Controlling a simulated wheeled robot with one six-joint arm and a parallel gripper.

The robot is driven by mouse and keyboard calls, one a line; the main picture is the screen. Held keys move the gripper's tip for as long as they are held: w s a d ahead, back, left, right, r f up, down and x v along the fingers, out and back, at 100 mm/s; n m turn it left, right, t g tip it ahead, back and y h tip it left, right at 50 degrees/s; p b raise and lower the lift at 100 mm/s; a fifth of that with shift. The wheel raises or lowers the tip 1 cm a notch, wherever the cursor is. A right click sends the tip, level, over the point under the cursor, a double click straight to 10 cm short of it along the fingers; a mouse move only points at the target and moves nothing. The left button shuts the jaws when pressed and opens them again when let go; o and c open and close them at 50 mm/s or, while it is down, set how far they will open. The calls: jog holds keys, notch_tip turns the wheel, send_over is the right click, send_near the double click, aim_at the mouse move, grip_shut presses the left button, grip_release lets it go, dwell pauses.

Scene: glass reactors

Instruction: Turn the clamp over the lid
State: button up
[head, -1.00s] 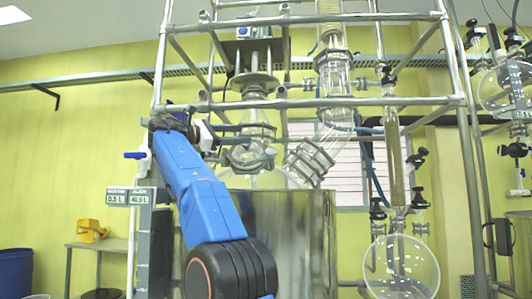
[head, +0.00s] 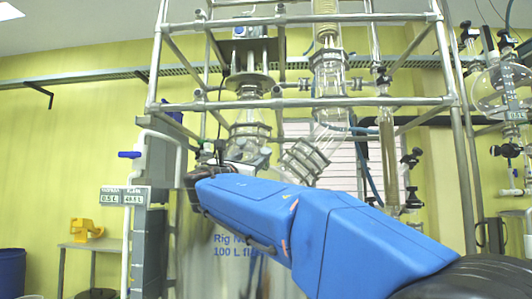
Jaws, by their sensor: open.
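The glass lid area (head: 258,152) tops the large vessel (head: 222,262), whose front reads "Rig No" and "100 L". Above the lid stands a glass neck with a metal flange (head: 250,131). A second ringed flange joint (head: 304,160) sits to its right, on a slanted glass piece. I cannot pick out the clamp over the lid. My blue arm crosses in front of the vessel from the lower right up to the left and covers much of the rim. Its dark wrist end is at the left rim of the vessel. My gripper's fingers are hidden behind the arm.
A metal pipe frame (head: 300,103) surrounds the glassware. A white pipe with a blue-handled valve (head: 130,155) and label plates (head: 122,196) stands at left. Glass vessels (head: 500,92) hang at right. A small table (head: 95,245) with a yellow object stands at back left.

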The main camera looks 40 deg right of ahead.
aim_at(265, 152)
jog(key=shift+n+t, duration=0.3)
jog(key=shift+t, duration=0.1)
jog(key=x, duration=1.1)
jog(key=f+x, duration=0.1)
jog(key=x, duration=0.4)
jog(key=shift+w+d, duration=0.15)
jog(key=shift+d, duration=0.4)
jog(key=c, duration=1)
jog(key=shift+c, duration=0.2)
